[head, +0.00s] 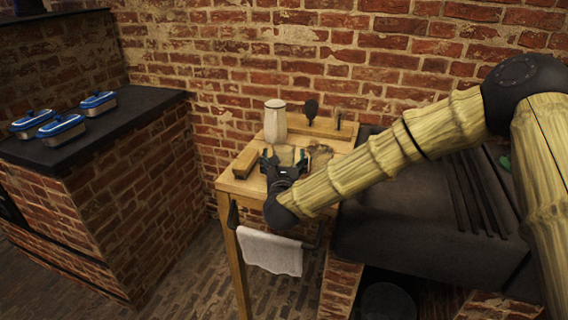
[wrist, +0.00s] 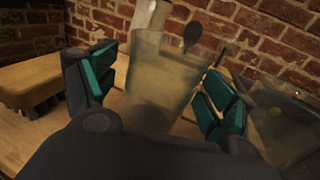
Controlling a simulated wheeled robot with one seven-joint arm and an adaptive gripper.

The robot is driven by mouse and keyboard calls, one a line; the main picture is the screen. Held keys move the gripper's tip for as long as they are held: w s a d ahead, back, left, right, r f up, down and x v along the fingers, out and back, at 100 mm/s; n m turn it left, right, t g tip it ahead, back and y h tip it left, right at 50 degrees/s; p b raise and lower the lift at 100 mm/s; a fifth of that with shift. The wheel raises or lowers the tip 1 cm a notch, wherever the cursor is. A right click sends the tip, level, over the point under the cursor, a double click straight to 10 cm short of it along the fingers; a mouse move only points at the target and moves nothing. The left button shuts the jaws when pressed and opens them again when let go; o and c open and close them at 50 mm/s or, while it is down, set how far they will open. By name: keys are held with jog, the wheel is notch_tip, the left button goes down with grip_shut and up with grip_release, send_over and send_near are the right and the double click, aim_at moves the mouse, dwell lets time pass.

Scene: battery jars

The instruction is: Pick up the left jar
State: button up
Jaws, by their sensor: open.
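The left jar (wrist: 165,75) is a translucent, smoky glass vessel standing on the small wooden table. In the wrist view it is upright, slightly tilted in the picture, between the two teal-padded fingers of my gripper (wrist: 158,88). The fingers are open, and a gap shows on each side of the jar. In the head view the left jar (head: 287,154) shows partly behind my gripper (head: 284,160). A second glass jar (wrist: 285,112) stands to the right, beyond the right finger; it also shows in the head view (head: 320,154). My gripper hides the left jar's lower front.
A wooden brush (wrist: 35,78) lies left of the gripper. A pale tall vessel (head: 275,122) and a dark paddle-shaped item (head: 311,108) stand behind, near the brick wall. A white towel (head: 270,253) hangs at the table's front. A dark counter with blue-lidded dishes (head: 62,127) stands left.

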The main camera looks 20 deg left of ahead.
jog(key=c, duration=1.2)
jog(key=shift+r, duration=0.1)
